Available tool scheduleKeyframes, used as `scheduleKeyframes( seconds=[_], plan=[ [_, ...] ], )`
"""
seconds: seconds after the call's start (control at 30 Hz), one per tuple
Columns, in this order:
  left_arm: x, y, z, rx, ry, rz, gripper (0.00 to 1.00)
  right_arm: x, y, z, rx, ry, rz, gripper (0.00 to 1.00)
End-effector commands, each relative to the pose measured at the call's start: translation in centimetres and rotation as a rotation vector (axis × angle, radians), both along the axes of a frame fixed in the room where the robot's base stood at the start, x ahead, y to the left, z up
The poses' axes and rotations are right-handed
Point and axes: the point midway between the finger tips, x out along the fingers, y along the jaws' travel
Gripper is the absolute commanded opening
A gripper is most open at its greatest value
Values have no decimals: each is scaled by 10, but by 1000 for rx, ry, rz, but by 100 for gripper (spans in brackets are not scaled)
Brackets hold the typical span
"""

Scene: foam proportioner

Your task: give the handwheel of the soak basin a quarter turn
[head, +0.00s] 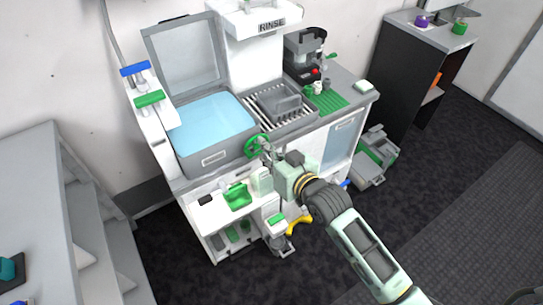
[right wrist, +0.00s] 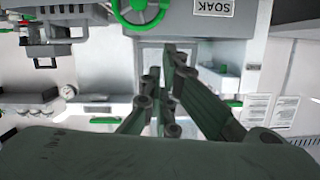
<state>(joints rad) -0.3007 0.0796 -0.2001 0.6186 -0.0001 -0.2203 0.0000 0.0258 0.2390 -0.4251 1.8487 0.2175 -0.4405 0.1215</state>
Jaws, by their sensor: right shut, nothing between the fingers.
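The green handwheel (head: 254,147) sits on the front of the grey soak basin (head: 213,159), which holds light blue water. In the right wrist view the handwheel (right wrist: 141,27) is at the top edge and partly cut off, beside a SOAK label (right wrist: 213,8). My right gripper (head: 267,157) is just in front of the handwheel, close to its lower right side in the head view. Its fingers (right wrist: 172,52) are shut and empty, and they appear below the wheel in the wrist view. Contact with the wheel cannot be told. My left gripper is out of view.
A RINSE unit (head: 271,25) and a slatted drain area (head: 290,118) are right of the basin. A lower shelf with a green tray (head: 238,197) is under the handwheel. A dark cabinet (head: 408,80) stands at the back right. Open floor lies to the right.

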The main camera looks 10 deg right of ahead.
Motion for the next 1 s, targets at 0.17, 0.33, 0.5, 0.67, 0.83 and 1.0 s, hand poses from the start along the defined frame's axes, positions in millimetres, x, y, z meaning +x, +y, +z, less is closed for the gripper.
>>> scheduleKeyframes(
  seconds=[0.17, 0.33, 0.5, 0.67, 0.83, 1.0],
  plan=[
    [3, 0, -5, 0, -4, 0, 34, -15, -8, 3, 1, 0, -1, 0],
    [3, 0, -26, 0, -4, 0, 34, -17, -13, 3, -14, -10, 3, 0],
    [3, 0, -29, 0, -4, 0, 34, -14, -13, 9, -18, -10, 0, 0],
    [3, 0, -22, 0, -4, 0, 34, 1, -6, 8, -17, -9, -2, 0],
    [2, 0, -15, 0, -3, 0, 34, 26, 7, 1, -16, -8, -2, 0],
    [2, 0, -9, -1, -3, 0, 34, 51, 19, -6, -18, -8, 0, 0]
  ],
)
